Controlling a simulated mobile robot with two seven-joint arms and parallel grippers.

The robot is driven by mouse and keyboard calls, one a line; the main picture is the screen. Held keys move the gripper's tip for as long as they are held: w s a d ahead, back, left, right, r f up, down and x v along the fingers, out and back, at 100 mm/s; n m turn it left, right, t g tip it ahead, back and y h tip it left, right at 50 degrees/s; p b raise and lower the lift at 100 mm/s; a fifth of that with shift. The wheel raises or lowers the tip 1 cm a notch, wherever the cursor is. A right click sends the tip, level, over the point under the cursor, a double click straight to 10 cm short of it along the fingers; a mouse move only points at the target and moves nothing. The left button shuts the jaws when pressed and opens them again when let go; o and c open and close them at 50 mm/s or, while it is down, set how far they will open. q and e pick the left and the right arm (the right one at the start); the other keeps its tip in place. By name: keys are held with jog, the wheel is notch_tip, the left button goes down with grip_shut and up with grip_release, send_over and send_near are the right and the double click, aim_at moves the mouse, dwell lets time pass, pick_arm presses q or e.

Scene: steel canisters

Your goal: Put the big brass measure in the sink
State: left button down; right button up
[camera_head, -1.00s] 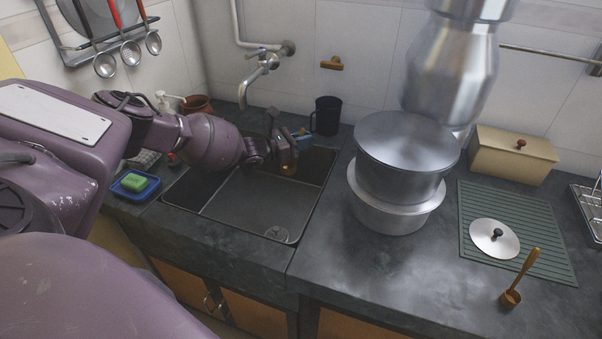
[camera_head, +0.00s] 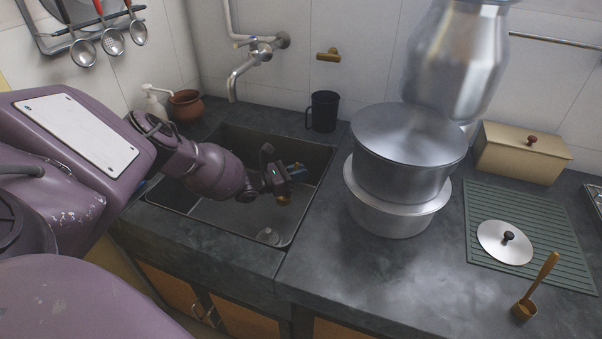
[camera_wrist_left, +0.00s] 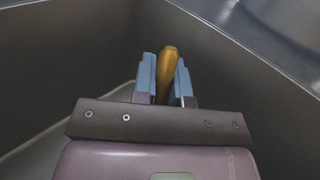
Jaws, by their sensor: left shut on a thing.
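My left gripper (camera_head: 294,174) is inside the sink opening, near its right wall. It is shut on a brass piece, which I take to be the big brass measure (camera_head: 284,199); in the head view only a small part shows under the fingers. In the left wrist view a brass handle end (camera_wrist_left: 170,62) stands between the blue-padded fingers (camera_wrist_left: 166,82); the rest is hidden. The sink (camera_head: 222,216) is a dark steel basin set in the stone counter. I cannot tell whether the measure touches its floor. My right gripper is not in view.
A smaller-looking brass measure (camera_head: 523,309) stands on the front right counter. Large steel pots (camera_head: 400,170) stand right of the sink, with a blurred steel vessel (camera_head: 455,60) above. A faucet (camera_head: 240,72) and black mug (camera_head: 323,112) are behind the sink. A drain fitting (camera_head: 268,236) lies inside.

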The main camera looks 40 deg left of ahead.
pick_arm(q)
jog(key=shift+f, duration=0.15)
dwell(0.3)
jog(key=shift+f, duration=0.25)
jog(key=c, duration=1.2)
grip_release()
jog(key=shift+o, duration=0.2)
jog(key=shift+r, duration=0.15)
